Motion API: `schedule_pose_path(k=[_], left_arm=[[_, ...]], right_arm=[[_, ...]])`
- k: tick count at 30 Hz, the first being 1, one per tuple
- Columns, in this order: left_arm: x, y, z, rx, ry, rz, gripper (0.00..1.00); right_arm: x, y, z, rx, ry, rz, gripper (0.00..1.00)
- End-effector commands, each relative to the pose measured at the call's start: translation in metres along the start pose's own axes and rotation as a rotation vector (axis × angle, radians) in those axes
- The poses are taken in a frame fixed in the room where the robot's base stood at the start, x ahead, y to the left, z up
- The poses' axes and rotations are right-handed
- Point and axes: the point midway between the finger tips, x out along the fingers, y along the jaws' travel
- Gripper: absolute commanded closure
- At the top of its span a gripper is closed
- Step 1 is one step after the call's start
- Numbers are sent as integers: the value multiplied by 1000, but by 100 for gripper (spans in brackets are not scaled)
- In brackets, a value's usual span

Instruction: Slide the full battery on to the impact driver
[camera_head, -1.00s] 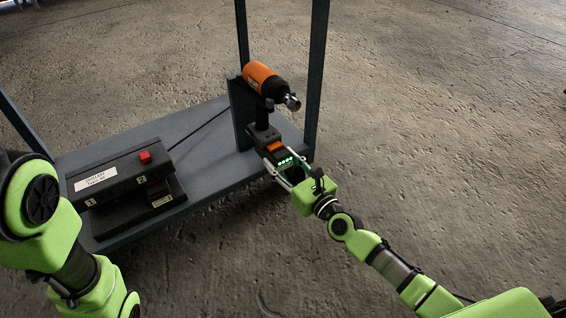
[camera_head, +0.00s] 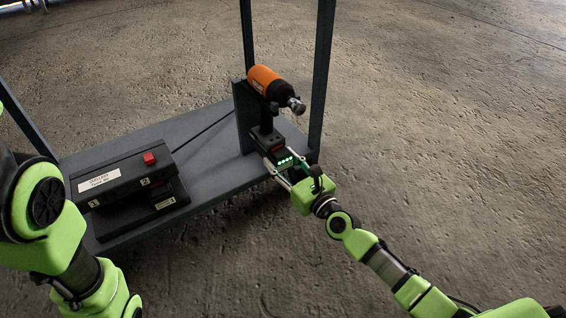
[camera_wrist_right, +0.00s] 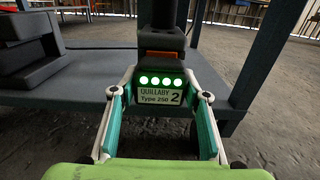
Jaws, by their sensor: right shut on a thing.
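The impact driver (camera_head: 264,80) is orange and black and is held in a mount on the stand, its handle pointing down. Its dark handle also shows at the top of the right wrist view (camera_wrist_right: 162,22). The full battery (camera_head: 284,158) is black, with several lit green lights and a label "QUILLABY Type 250 2" in the right wrist view (camera_wrist_right: 160,86). It sits right at the foot of the handle; an orange strip shows above its lights. My right gripper (camera_head: 285,165) is shut on the battery, one finger on each side. My left gripper is out of view.
A black charger (camera_head: 123,178) with a red button and numbered bays stands on the grey shelf (camera_head: 203,130) to the left. Dark uprights (camera_head: 322,75) of the stand rise beside the driver. The concrete floor to the right is clear.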

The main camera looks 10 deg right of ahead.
Motion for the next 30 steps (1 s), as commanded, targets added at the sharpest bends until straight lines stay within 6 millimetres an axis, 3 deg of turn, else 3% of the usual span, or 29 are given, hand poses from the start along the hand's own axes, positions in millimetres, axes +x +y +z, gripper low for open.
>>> schedule_pose_path(k=[20,21,23,30], left_arm=[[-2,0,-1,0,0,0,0],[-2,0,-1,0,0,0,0],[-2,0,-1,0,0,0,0],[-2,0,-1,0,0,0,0]], right_arm=[[11,-1,4,0,-7,-2,92],[11,-1,4,0,-7,-2,52],[11,-1,4,0,-6,-2,38],[10,0,1,0,-2,-1,38]])
